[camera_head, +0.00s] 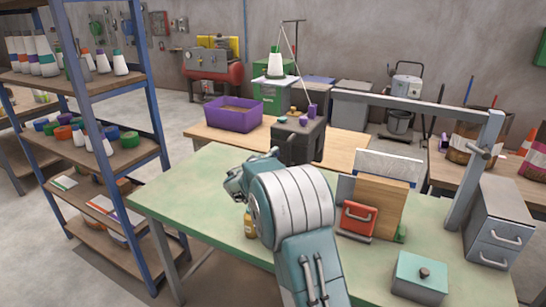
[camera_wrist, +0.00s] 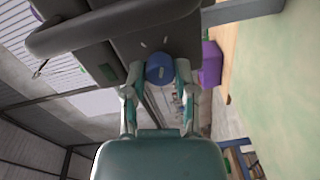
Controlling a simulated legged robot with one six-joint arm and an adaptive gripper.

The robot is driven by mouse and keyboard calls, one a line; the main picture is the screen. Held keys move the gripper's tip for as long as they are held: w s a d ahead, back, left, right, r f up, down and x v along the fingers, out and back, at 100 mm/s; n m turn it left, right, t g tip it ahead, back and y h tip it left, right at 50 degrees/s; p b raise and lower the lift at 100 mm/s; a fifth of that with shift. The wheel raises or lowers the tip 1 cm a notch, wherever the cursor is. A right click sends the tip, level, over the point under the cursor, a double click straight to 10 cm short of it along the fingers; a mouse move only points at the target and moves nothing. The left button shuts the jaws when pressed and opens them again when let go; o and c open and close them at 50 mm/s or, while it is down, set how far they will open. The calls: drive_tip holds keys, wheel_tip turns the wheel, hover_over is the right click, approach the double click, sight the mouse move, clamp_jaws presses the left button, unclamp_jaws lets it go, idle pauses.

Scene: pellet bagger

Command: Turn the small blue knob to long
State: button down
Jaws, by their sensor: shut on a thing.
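The small blue knob (camera_wrist: 158,66) sits on the dark face of the bagger (camera_wrist: 180,35) in the wrist view, between the two fingertips of my gripper (camera_wrist: 158,74). The fingers are closed on it from both sides. A small greenish mark shows on the knob. Two short pale ticks show on the panel above it; no lettering is readable, so I cannot tell which setting it points to. In the head view the dark bagger (camera_head: 299,144) stands beyond the green table, and my arm hides the knob. My gripper (camera_head: 273,153) is partly visible there.
A purple bin (camera_head: 232,115) stands left of the bagger; a purple thing (camera_wrist: 210,64) shows beside it in the wrist view.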

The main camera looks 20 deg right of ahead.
drive_tip(key=shift+a+f+m, duration=0.1)
drive_tip(key=shift+f+m, duration=0.25)
drive_tip(key=shift+m, duration=0.45)
drive_tip(key=shift+f, duration=0.15)
drive_tip(key=shift+c, duration=2)
unclamp_jaws()
drive_tip(key=shift+a, duration=0.1)
drive_tip(key=shift+r, duration=0.3)
drive_tip(key=shift+s+a, duration=0.15)
drive_tip(key=shift+a, duration=0.05)
drive_tip(key=v, duration=1.1)
drive_tip(key=shift+a+f, duration=0.2)
drive_tip(key=shift+a, duration=0.1)
drive_tip(key=shift+s, duration=0.15)
